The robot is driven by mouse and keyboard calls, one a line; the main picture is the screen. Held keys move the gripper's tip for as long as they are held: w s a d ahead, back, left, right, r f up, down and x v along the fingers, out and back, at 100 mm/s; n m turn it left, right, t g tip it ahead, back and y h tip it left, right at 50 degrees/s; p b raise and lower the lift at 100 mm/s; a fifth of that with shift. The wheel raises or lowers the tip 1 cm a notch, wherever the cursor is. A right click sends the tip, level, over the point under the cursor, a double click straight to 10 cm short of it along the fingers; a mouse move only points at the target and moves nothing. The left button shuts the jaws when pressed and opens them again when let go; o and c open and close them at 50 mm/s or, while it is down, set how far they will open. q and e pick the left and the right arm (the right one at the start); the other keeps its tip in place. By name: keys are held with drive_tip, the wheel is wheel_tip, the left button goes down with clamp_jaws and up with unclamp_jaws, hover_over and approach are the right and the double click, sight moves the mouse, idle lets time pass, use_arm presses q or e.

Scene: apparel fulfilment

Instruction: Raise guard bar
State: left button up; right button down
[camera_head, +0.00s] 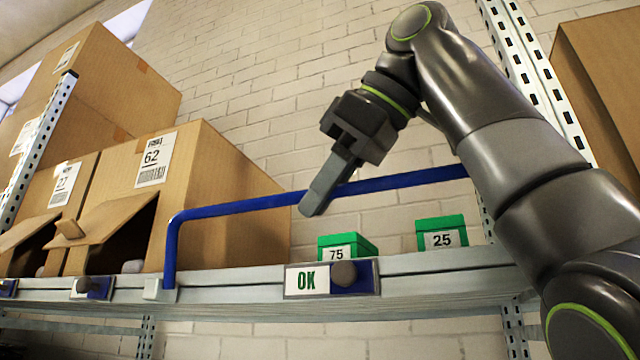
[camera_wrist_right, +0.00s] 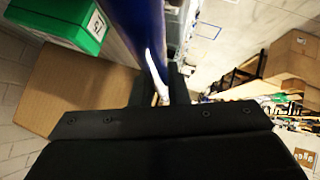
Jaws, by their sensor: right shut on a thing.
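The blue guard bar (camera_head: 235,208) runs across the front of a shelf bay in the head view. Its left end bends down to a bracket on the shelf edge, and its right part passes behind my right arm. My right gripper (camera_head: 318,203) is shut on the bar near its middle, with the fingers pointing down and left. In the right wrist view the blue bar (camera_wrist_right: 143,35) runs into the jaws (camera_wrist_right: 155,95). My left gripper is not in view.
Green boxes marked 75 (camera_head: 345,246) and 25 (camera_head: 441,234) stand on the shelf behind the bar. Large cardboard boxes (camera_head: 205,185) fill the left; another carton (camera_head: 605,75) is upper right.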

drive_tip(key=shift+w+d+m+g+p, duration=0.2)
drive_tip(key=shift+w+m+g+p, duration=0.2)
drive_tip(key=shift+w+g+p, duration=0.3)
drive_tip(key=c, duration=1.6)
unclamp_jaws()
drive_tip(key=shift+o, duration=1)
drive_tip(key=shift+w, duration=0.2)
drive_tip(key=shift+r, duration=0.1)
